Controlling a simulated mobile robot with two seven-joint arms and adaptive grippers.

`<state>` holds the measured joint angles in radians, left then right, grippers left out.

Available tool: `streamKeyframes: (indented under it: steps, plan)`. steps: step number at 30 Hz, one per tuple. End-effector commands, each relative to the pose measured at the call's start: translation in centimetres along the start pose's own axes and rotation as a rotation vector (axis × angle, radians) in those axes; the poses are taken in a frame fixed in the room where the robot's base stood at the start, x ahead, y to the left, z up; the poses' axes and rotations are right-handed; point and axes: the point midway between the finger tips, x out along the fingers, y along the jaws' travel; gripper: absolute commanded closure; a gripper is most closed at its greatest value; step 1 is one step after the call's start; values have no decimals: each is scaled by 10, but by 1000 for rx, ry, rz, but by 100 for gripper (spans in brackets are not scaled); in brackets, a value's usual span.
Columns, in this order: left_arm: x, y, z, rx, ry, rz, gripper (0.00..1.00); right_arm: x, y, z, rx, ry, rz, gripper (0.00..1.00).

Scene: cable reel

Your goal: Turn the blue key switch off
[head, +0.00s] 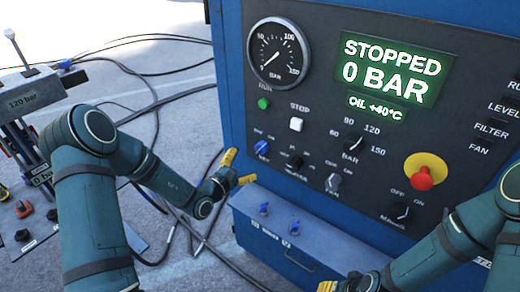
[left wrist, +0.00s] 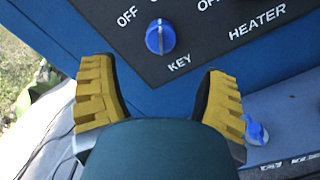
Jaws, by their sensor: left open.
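The blue key switch (head: 261,147) is a round knob low on the left of the dark control panel. In the left wrist view the knob (left wrist: 160,37) sits above the word KEY, with OFF printed to its upper left. Its white mark stands roughly upright, not towards OFF. My left gripper (head: 238,168) is open, its yellow fingers just below and left of the knob and apart from it. In the left wrist view the fingers (left wrist: 160,76) are spread on either side below the knob. My right gripper (head: 342,285) is partly cut off at the bottom edge.
The display (head: 391,72) reads STOPPED, 0 BAR. A heater switch (head: 296,161) sits right of the key. A ledge with blue valve handles (head: 264,209) juts out below the panel. A red emergency button (head: 424,177) is at right. Cables (head: 196,196) lie on the ground.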

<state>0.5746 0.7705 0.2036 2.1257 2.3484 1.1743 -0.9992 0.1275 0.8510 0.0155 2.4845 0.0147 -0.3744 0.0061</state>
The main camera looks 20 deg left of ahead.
Motion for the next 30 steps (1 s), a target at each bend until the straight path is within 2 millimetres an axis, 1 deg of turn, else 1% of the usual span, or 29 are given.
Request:
streamKeyframes:
  steps: [1,6,12,15,18,27,28,29,30]
  plan:
    - [11,-1,1,0,-3,0,25,0,0,0,0,0,0,53]
    - [44,-1,0,0,-3,-1,25,1,0,0,0,-1,0,53]
    - [74,-1,0,0,-1,-1,25,2,1,1,-1,-2,0,53]
    - [83,-1,1,0,-2,-2,25,2,1,1,-1,-2,0,53]
    - [87,-1,1,-1,-1,-3,25,2,1,1,-1,-2,0,53]
    - [89,-1,1,-1,-1,-3,25,2,1,1,-1,-2,0,53]
    - [89,-1,1,-1,-1,-3,32,2,1,1,-1,-2,0,53]
    - [89,-1,1,-1,-1,-3,42,2,1,1,-1,-2,0,53]
    - [89,-1,1,-1,-1,-3,56,2,1,1,-1,-2,0,53]
